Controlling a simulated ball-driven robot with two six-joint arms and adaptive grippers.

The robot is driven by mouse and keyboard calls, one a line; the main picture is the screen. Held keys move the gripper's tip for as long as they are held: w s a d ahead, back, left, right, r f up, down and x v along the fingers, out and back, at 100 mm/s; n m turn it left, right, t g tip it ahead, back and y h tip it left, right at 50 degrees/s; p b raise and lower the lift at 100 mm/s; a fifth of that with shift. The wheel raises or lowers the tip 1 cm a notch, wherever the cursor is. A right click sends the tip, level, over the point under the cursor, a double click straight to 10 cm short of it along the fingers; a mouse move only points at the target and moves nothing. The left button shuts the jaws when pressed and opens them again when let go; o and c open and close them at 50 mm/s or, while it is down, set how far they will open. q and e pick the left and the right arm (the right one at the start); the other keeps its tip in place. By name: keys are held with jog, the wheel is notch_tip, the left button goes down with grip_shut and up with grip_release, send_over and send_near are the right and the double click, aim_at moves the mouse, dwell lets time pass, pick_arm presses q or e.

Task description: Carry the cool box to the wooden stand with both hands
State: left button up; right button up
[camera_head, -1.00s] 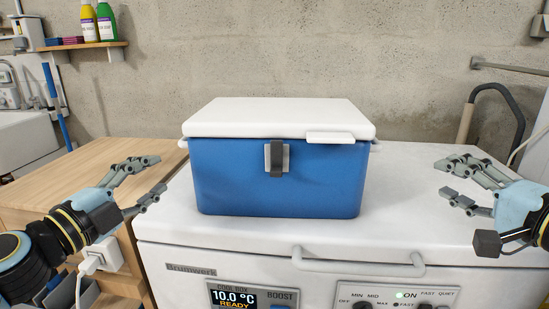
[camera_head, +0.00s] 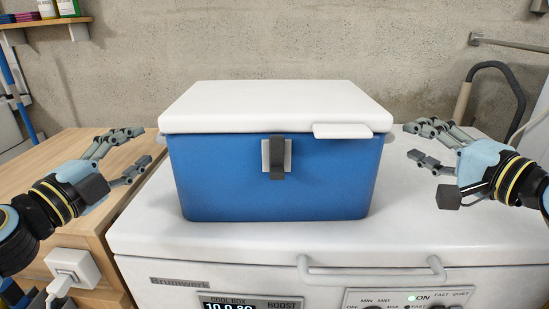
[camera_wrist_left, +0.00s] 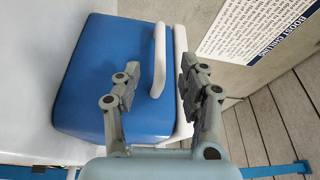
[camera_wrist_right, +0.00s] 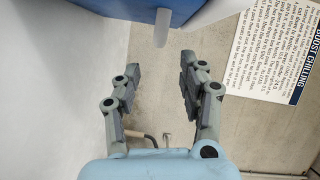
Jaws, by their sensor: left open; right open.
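The cool box (camera_head: 225,185), blue with a white lid and a dark front latch, stands upright on a white appliance. The wooden stand (camera_head: 30,185) is at the left, beside the appliance. My left gripper (camera_head: 143,147) is open and empty, just left of the box. In the left wrist view, a white side handle (camera_wrist_left: 160,60) of the box lies ahead between the fingers, untouched. My right gripper (camera_head: 411,142) is open and empty, right of the box with a gap. In the right wrist view, the other handle (camera_wrist_right: 162,27) is ahead of the fingertips.
The white appliance (camera_head: 410,225) has a front bar handle (camera_head: 370,278) and a control panel. A socket with a white plug (camera_head: 72,265) is on the stand's front. A shelf (camera_head: 40,22) with bottles is at upper left. A concrete wall is behind.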

pick_arm(q)
jog(key=x, duration=0.9)
pick_arm(e)
jog(key=x, duration=0.9)
jog(key=shift+a, duration=0.1)
pick_arm(q)
grip_shut()
pick_arm(e)
grip_shut()
pick_arm(q)
jog(key=shift+r, duration=0.15)
pick_arm(e)
jog(key=shift+r, duration=0.2)
